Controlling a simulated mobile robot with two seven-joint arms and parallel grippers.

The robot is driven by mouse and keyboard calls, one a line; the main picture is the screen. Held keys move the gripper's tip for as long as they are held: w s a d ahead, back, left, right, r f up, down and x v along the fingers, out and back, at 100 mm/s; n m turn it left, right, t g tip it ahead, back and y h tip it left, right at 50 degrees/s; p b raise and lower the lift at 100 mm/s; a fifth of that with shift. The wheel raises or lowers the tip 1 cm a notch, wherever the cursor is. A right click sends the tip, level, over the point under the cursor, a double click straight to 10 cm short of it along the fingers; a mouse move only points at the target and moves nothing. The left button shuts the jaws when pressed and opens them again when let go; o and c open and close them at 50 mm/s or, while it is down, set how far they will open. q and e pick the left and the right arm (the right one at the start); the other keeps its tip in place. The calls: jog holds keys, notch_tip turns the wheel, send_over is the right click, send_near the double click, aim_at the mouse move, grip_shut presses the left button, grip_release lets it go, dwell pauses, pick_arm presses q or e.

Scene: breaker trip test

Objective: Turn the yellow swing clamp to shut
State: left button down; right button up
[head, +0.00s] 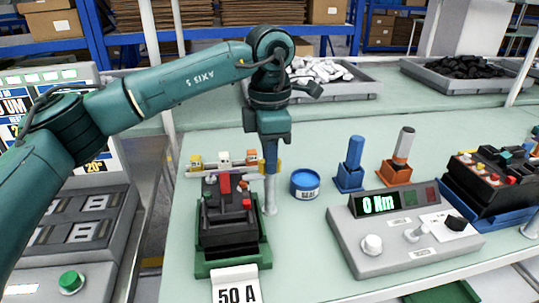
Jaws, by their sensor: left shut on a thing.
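The yellow swing clamp (277,168) shows as a yellow bar at the top of a grey post, to the right of the black breaker (224,216). My left gripper (270,166) points down over the post and is shut on the clamp, hiding part of it. The breaker has a red lever and sits in a green fixture (232,262). My right gripper is not in view.
A blue tin (305,185) stands close to the right of the post. A grey torque tester (400,235) reads 0 Nm. Blue (351,165) and orange (398,168) holders carry upright tools behind it. A "50 A" card (236,286) is in front of the fixture.

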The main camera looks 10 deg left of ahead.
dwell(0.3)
pick_arm(q)
jog(key=c, duration=1.4)
grip_release()
jog(key=shift+c, duration=0.2)
notch_tip(320, 180, up, 13)
jog(key=p, duration=0.1)
jog(key=shift+r, duration=0.15)
